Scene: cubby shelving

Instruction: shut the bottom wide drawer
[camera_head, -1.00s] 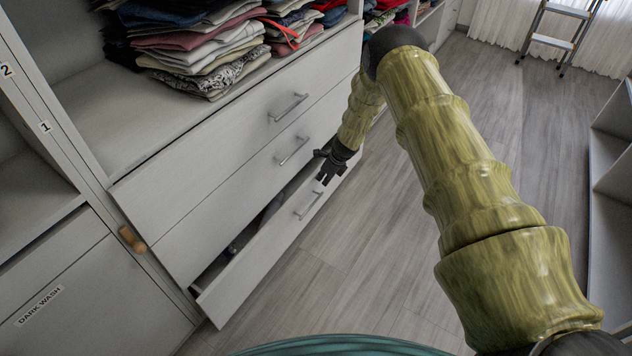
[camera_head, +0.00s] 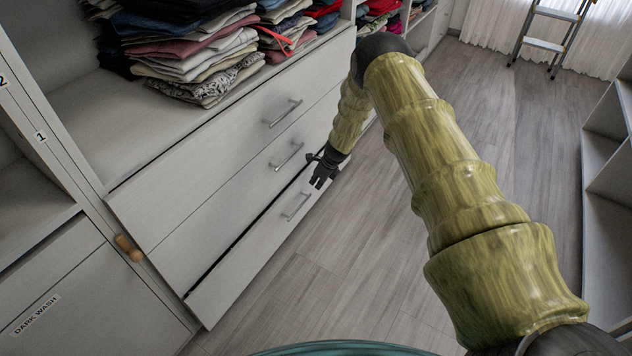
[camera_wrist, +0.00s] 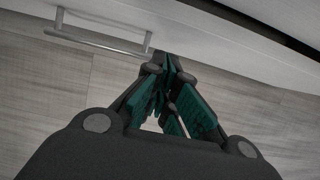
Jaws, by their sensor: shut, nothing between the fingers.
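The bottom wide drawer (camera_head: 252,262) is a white front with a metal bar handle (camera_head: 296,206). It stands slightly out from the cabinet, with a narrow dark gap along its top edge. My gripper (camera_head: 318,184) is shut and empty at the right part of this drawer front, close to the handle. In the wrist view the fingers (camera_wrist: 168,88) are together at the drawer front (camera_wrist: 225,48), to the right of the bar handle (camera_wrist: 100,35). I cannot tell whether the fingertips touch the front.
Two closed drawers with bar handles, an upper one (camera_head: 235,140) and a middle one (camera_head: 240,185), are above. Folded clothes (camera_head: 205,75) lie on the shelf over them. A wooden knob (camera_head: 128,248) is at the left. Wood floor (camera_head: 365,250) is clear in front. A stepladder (camera_head: 545,35) stands far back.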

